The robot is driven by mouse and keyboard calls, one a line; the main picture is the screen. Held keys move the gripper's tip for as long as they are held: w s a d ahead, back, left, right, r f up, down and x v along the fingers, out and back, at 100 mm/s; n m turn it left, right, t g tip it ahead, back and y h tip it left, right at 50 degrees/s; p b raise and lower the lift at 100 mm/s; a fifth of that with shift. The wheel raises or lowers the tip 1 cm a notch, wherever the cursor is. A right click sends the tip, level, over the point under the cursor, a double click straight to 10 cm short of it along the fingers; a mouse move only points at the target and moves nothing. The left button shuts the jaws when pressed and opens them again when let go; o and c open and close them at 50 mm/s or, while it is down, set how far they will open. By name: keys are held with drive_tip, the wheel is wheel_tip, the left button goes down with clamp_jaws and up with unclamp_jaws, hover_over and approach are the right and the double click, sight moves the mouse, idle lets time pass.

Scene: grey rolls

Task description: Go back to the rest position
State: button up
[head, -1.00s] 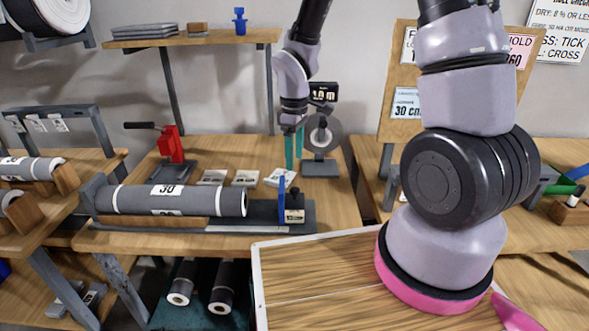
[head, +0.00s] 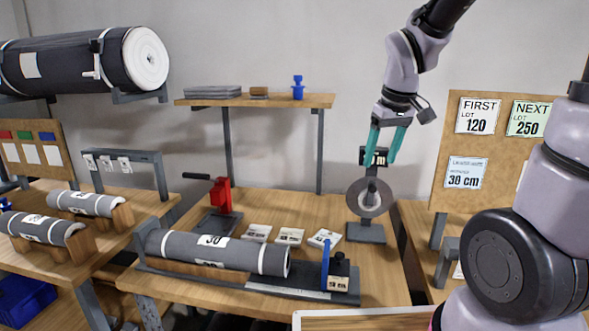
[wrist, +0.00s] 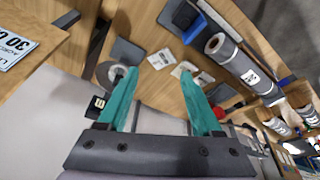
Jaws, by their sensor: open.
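My gripper (head: 383,142) is raised above the back right of the work table, its teal fingers apart with nothing between them. In the head view it is in front of a small black display and above a grey tape roll (head: 370,197) on a dark stand. In the wrist view my gripper (wrist: 166,105) also shows with its fingers spread and empty. A large grey roll (head: 215,252) marked 30 lies in a dark cradle on the table, with a blue upright piece (head: 325,264) at its right end.
Small cards (head: 290,236) and a red press (head: 220,195) are on the table. A board with notices (head: 463,150) stands at the right. Smaller rolls (head: 40,229) rest at the left.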

drive_tip(key=s+d+r+m+t+y, duration=0.1)
drive_tip(key=s+d+r+m+t, duration=0.3)
drive_tip(key=s+r+m, duration=0.3)
drive_tip(key=s+r, duration=0.3)
drive_tip(key=r, duration=0.2)
drive_tip(key=shift+d+r+m, duration=0.15)
drive_tip(key=shift+d+m, duration=0.05)
drive_tip(key=shift+m, duration=0.2)
idle(1.1)
